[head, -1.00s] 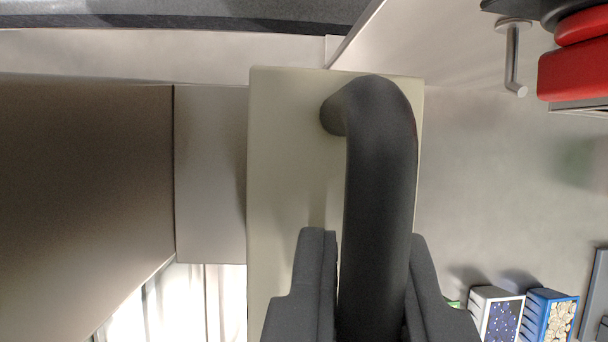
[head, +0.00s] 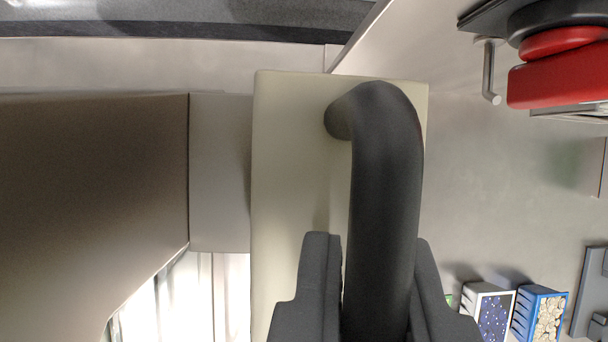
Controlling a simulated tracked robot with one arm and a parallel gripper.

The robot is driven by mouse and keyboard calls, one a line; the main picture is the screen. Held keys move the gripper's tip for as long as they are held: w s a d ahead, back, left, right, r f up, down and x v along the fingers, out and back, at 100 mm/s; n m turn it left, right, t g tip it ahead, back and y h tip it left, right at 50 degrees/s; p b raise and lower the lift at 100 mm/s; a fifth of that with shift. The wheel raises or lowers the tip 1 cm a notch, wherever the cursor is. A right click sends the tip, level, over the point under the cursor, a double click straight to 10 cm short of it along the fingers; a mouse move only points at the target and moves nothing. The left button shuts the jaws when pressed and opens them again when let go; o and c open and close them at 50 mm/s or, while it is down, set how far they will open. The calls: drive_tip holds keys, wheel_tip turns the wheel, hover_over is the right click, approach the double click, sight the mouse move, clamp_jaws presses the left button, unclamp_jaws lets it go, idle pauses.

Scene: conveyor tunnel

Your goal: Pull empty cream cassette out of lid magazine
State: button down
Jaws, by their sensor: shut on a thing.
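The cream cassette (head: 290,180) fills the middle of the head view as a tall pale panel. A thick dark grey curved handle (head: 388,190) stands out from its face. My gripper (head: 370,290) is shut on this handle, one finger on each side of it, low in the view. A grey housing (head: 220,170), perhaps the lid magazine, stands directly left of the cassette. How deep the cassette sits against it cannot be told. The lower part of the cassette is hidden behind my fingers or out of frame.
A red part (head: 560,75) and a metal peg (head: 489,70) are at the upper right. Two small boxes, one white (head: 490,312) and one blue (head: 540,312), are at the lower right. A large brown-grey panel (head: 90,200) fills the left.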

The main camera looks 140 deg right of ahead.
drive_tip(key=shift+r, duration=0.15)
drive_tip(key=shift+r, duration=2.2)
